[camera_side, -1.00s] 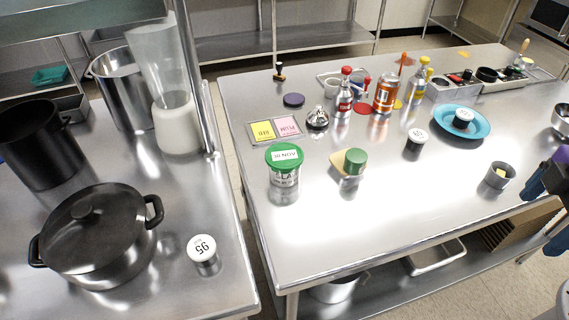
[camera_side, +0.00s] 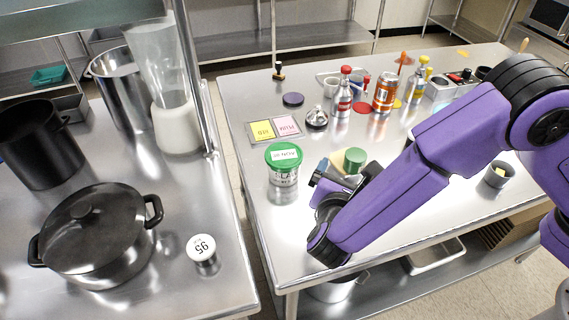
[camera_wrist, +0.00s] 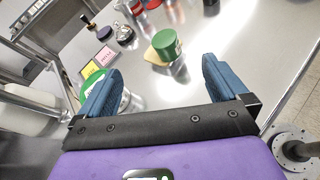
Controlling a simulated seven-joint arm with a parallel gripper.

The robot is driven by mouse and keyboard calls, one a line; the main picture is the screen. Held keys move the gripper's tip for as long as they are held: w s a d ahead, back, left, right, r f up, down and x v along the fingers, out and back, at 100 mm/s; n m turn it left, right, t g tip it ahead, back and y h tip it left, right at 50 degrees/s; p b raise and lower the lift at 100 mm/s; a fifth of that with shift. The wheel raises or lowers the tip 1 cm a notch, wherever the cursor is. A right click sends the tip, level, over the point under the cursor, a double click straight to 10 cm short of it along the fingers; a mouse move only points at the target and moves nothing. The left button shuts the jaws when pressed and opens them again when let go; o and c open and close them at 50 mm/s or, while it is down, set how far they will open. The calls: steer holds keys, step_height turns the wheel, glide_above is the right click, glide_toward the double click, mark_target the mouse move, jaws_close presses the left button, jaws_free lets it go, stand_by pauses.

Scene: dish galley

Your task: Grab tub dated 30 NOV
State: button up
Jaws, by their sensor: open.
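A clear tub with a green lid (camera_side: 283,155) stands upright on the right-hand steel table; its white lid label appears upside down and seems to read 30 NOV. In the wrist view its green lid (camera_wrist: 92,82) is partly hidden behind my left finger. My gripper (camera_wrist: 160,82) is open with nothing between its blue fingers. In the side view my gripper (camera_side: 322,172) is low over the table, just right of the tub and apart from it. A smaller green-topped item (camera_side: 355,160) on a beige piece stands beyond my fingers; it also shows in the wrist view (camera_wrist: 166,44).
Yellow and pink label cards (camera_side: 274,130) lie behind the tub. A dark purple disc (camera_side: 293,99), a silver dome-shaped item (camera_side: 316,118), a red bottle (camera_side: 345,92) and an orange can (camera_side: 385,93) stand farther back. The table is clear in front of the tub.

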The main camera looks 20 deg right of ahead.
mark_target(284, 156)
steer(key=a+f+n+t+y, duration=0.1)
steer(key=a+f+n+t, duration=0.1)
steer(key=a, duration=0.2)
steer(key=a+f+n+t+y, duration=0.1)
steer(key=a+f+n+t, duration=0.1)
steer(key=a, duration=0.2)
steer(key=a+f+n+t+y, duration=0.1)
steer(key=a+f+n+t, duration=0.1)
steer(key=a, duration=0.2)
steer(key=shift+s, duration=0.4)
steer(key=x, duration=1.7)
steer(key=shift+w+a+f, duration=0.15)
steer(key=shift+w, duration=0.05)
steer(key=c, duration=0.9)
